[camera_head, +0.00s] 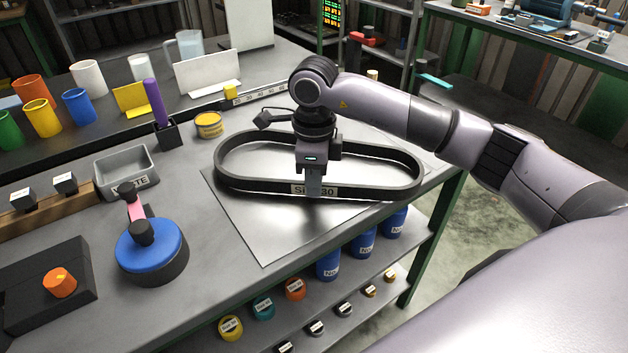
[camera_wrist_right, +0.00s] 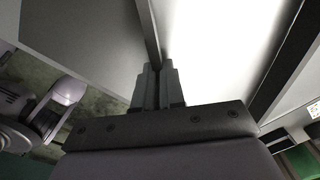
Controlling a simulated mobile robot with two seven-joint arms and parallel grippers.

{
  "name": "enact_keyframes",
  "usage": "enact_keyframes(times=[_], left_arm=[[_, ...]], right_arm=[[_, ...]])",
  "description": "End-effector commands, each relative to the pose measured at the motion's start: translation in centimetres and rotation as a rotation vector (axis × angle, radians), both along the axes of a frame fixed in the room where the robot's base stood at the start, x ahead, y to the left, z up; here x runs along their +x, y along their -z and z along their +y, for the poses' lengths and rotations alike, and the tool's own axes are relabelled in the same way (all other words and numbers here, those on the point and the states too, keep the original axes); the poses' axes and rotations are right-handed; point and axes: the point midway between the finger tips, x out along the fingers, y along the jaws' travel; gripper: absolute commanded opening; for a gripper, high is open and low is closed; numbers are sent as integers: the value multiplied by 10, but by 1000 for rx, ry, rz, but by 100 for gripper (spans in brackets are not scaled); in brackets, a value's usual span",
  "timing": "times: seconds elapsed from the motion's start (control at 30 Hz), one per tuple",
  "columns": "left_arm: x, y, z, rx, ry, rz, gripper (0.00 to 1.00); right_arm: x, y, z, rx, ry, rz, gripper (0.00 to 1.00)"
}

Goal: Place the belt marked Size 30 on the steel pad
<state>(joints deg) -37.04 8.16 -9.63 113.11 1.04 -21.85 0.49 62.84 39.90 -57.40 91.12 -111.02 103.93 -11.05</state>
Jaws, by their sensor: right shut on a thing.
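The black oval belt (camera_head: 395,192) bears a label reading "Si... 30", partly covered by my gripper. It is over the steel pad (camera_head: 268,232), a shiny flat sheet on the workbench; I cannot tell whether it touches the pad. My right gripper (camera_head: 313,188) is shut on the near side of the belt, at the label. In the right wrist view, the gripper's fingers (camera_wrist_right: 157,88) are closed on the belt's dark edge (camera_wrist_right: 150,35), with the bright pad beyond. My left gripper is not in view.
A blue round device (camera_head: 150,250) and a grey waste bin (camera_head: 126,172) stand left of the pad. A yellow tin (camera_head: 209,125) and a purple-handled tool (camera_head: 157,105) are behind it. Blue canisters (camera_head: 328,265) and small jars sit on the shelf below the bench's front edge.

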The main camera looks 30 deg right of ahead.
Motion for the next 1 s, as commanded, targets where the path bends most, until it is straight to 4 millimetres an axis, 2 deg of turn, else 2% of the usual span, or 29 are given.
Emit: enact_keyframes(times=[0.4, 0.43, 0.5, 0.83, 1.0], left_arm=[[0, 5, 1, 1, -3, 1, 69], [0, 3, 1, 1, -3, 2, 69], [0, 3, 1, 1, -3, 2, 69], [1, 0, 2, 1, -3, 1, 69], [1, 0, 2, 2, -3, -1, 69]], right_arm=[[1, 8, 0, 0, 0, -4, 0], [0, 7, 0, 0, 0, -1, 19], [0, 7, 0, 0, 0, -1, 35], [0, 4, 0, 0, 0, -1, 35], [1, -17, 0, 0, 0, -6, 35]])
